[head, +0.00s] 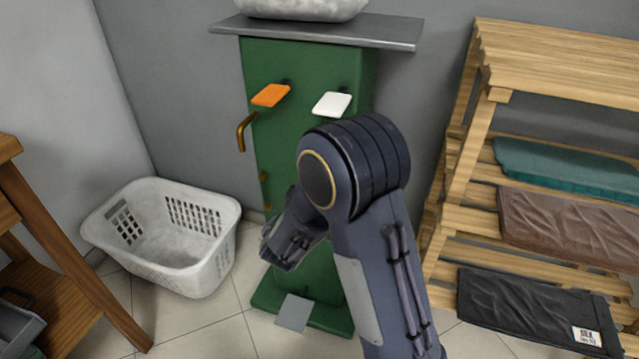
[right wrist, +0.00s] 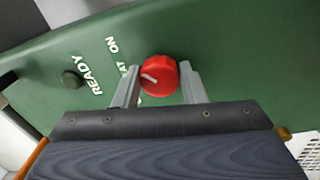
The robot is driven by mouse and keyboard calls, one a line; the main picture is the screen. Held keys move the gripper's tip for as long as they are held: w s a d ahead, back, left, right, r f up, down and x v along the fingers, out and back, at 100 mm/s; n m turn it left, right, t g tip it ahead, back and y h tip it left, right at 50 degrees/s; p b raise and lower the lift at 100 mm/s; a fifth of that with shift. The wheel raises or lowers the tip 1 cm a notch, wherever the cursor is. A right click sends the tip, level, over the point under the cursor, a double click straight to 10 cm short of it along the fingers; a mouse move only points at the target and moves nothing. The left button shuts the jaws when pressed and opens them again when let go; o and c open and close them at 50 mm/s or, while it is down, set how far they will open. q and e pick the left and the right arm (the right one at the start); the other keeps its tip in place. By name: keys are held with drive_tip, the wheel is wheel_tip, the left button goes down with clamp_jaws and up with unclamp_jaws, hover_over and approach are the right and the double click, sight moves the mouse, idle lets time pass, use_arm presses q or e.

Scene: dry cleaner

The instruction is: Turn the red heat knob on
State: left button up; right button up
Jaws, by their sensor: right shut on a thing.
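The red heat knob (right wrist: 159,75) is on the green panel (right wrist: 230,60) of the press cabinet, in the right wrist view. A white mark on the knob's face points toward the left of that picture. My right gripper (right wrist: 160,82) is shut on the knob, one grey finger on each side. White lettering beside it reads "ON", with another word partly hidden by a finger. In the head view my right arm covers the knob and the fingertips, in front of the green cabinet (head: 298,60). My left gripper is not in view.
A dark round lamp or button (right wrist: 71,80) sits beside "READY". The cabinet has an orange pad (head: 270,95), a white pad (head: 332,104) and a brass handle (head: 243,132). A white basket (head: 190,275) stands left; a wooden rack (head: 560,50) with folded cloths stands right.

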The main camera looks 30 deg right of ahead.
idle(0.4)
drive_tip(key=o, duration=1)
drive_tip(key=shift+s+a, duration=0.1)
drive_tip(key=p+v, duration=0.1)
drive_tip(key=v, duration=0.6)
drive_tip(key=shift+s+a, duration=0.15)
drive_tip(key=shift+a, duration=0.1)
